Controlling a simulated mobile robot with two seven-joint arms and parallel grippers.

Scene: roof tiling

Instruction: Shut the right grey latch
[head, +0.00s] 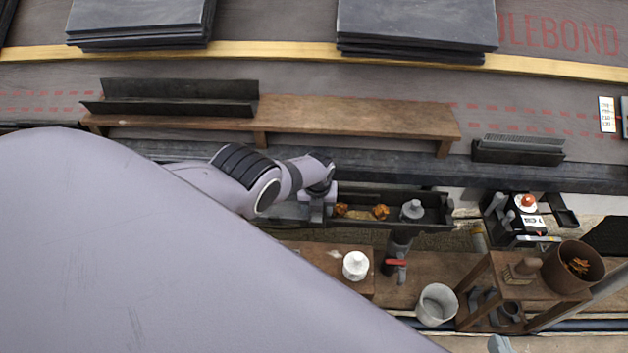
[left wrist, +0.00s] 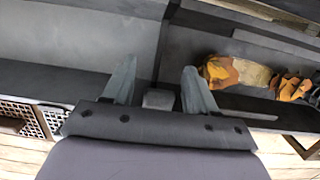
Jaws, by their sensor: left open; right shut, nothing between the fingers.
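My left gripper (head: 318,208) is at the front wall of the dark gutter trough (head: 432,224), left of the orange leaves. In the left wrist view my left gripper (left wrist: 158,82) is open, its two fingers apart. A small grey block (left wrist: 158,98) shows between the fingers, below a seam in the trough; it looks like a latch, but I cannot tell its position or whether the fingers touch it. In the head view the arm hides the trough's left part. A small grey tip (head: 499,345) at the bottom edge appears to be my right gripper, shut and empty.
Orange leaves (left wrist: 238,73) lie in the trough, and a grey outlet piece (head: 413,209) stands farther right. A white pot (head: 355,265) and a grey bucket (head: 436,304) stand in front. A wooden stand (head: 530,285) and a dark toolbox (head: 510,238) are at right.

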